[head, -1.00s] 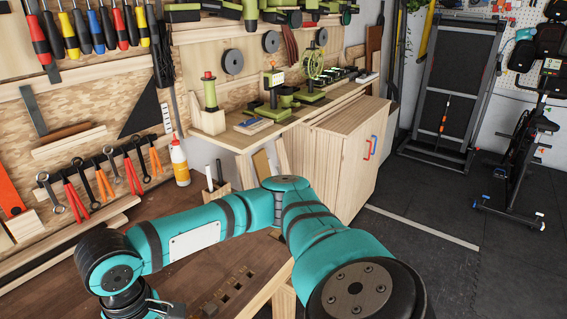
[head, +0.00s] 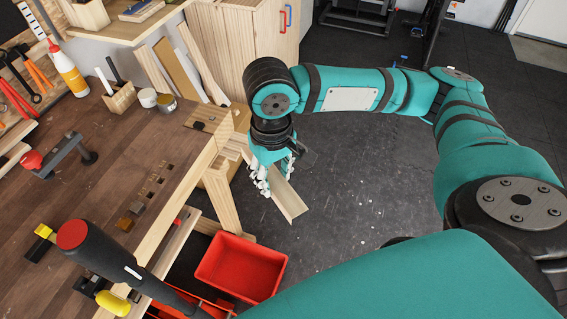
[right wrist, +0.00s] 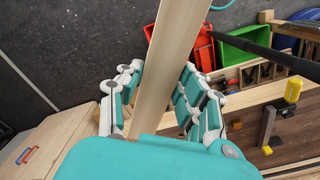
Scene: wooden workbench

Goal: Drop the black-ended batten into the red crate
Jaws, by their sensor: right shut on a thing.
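My right gripper (head: 272,178) is shut on a long pale wooden batten (head: 288,201) and holds it tilted beyond the bench's right edge, above the dark floor. The batten also shows between the fingers in the right wrist view (right wrist: 176,50). No black end shows on its visible part, and the rest is hidden by the gripper or out of frame. A red crate (head: 240,268) sits low beside the bench, below the gripper in the head view, apart from the batten. Red also shows beside the batten in the right wrist view (right wrist: 185,42). My left gripper is not in view.
The wooden bench (head: 110,180) fills the left, with a glue bottle (head: 68,68) and jars at its back. A dark, red-ended bar (head: 120,262) crosses its front corner. A green crate (right wrist: 248,44) stands beside the red in the right wrist view. Pale boards lean behind the gripper.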

